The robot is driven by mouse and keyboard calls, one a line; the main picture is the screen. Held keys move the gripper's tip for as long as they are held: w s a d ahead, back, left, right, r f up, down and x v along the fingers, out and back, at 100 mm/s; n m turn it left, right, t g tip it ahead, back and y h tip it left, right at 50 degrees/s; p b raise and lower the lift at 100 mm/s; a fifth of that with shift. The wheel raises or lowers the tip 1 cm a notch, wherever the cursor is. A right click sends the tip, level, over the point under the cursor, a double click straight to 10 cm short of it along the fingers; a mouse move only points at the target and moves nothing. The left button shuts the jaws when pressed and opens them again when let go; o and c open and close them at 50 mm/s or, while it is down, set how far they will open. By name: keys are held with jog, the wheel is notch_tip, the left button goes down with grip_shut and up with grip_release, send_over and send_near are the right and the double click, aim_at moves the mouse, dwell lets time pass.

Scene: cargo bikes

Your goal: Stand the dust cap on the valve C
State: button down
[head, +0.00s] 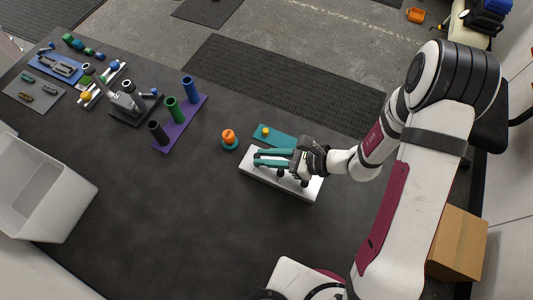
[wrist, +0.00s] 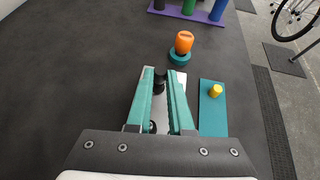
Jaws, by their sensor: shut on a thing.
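My gripper (head: 256,157) has two teal fingers and is low over a white block (head: 302,193) on the dark table. In the wrist view its fingers (wrist: 160,84) are closed on a small black piece, which looks like the dust cap (wrist: 160,74). Several black valve stems stand on the block, one of them (head: 280,172) just beside the fingers. Another dark stem (wrist: 153,127) shows between the fingers, nearer the wrist. No letters are readable, so I cannot tell which valve is C. Whether the cap touches a stem is hidden.
An orange piece on a round teal base (head: 229,145) stands left of the block. A teal plate (head: 283,140) with a yellow knob (head: 265,131) lies behind it. A purple rack (head: 188,123) holds three tubes farther left. A grey bin (head: 70,195) stands far left. The front table is clear.

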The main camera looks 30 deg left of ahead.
jog(key=shift+f, duration=0.25)
dwell(0.4)
jog(key=c, duration=0.7)
grip_release()
jog(key=shift+c, duration=0.2)
jog(key=v, duration=1.6)
jog(key=s+d+r+n+h, duration=0.3)
jog(key=s+r+n+h, duration=0.2)
jog(key=s, duration=0.2)
jog(key=s+d+r+n+t+h, duration=0.1)
jog(key=s+d+r+n+h, duration=0.2)
jog(key=s, duration=0.4)
jog(key=r+n+h, duration=0.1)
jog(key=n+h, duration=0.1)
jog(key=shift+d+r+n, duration=0.35)
jog(key=shift+n, duration=0.05)
